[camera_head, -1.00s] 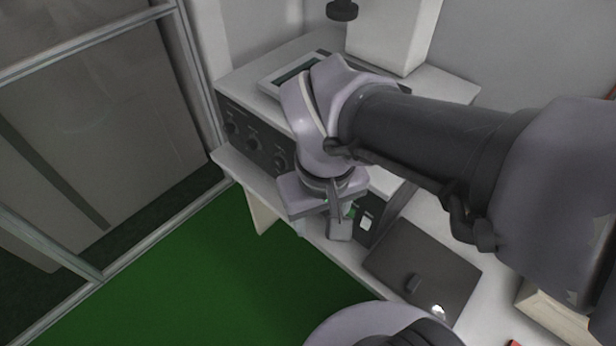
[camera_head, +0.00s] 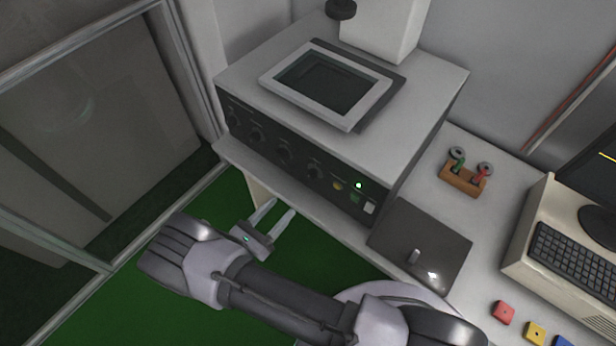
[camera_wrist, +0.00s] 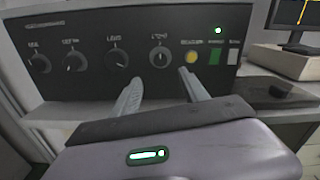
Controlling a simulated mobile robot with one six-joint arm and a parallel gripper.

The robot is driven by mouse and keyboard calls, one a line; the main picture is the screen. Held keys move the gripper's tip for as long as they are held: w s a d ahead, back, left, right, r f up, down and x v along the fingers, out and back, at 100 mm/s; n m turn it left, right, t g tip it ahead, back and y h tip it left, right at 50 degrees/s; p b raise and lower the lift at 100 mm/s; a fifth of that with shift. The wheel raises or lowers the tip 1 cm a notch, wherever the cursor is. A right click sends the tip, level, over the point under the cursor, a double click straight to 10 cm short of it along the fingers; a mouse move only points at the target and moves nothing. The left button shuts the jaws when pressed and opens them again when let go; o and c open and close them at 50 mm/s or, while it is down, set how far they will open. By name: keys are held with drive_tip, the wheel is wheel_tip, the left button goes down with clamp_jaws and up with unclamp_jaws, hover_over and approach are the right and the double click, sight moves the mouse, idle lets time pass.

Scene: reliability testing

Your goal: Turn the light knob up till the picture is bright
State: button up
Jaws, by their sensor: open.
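The control box has a black front panel (camera_head: 300,160) with a row of dark round knobs. In the wrist view these are a far-left knob (camera_wrist: 40,63), a second knob (camera_wrist: 74,61), a third knob (camera_wrist: 116,60) and a paler-faced fourth knob (camera_wrist: 159,56). The labels are too blurred to tell surely which is the light knob. The framed screen (camera_head: 332,84) on top of the box looks dark. My gripper (camera_head: 279,208) is open and empty in front of the panel, pointing at it. In the wrist view its fingertips (camera_wrist: 160,78) straddle the line toward the fourth knob, apart from it.
Right of the knobs are a yellow button (camera_wrist: 191,59), a green button (camera_wrist: 214,57), a white switch (camera_wrist: 234,57) and a lit green lamp (camera_head: 359,185). A grey plate (camera_head: 420,245) with a small lever lies right of the box. A bench ledge (camera_head: 300,210) runs below the panel.

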sight(309, 178)
drive_tip(key=x, duration=1.2)
drive_tip(key=shift+w+d, duration=0.1)
drive_tip(key=shift+d, duration=0.1)
drive_tip(key=shift+c, duration=0.2)
clamp_jaws()
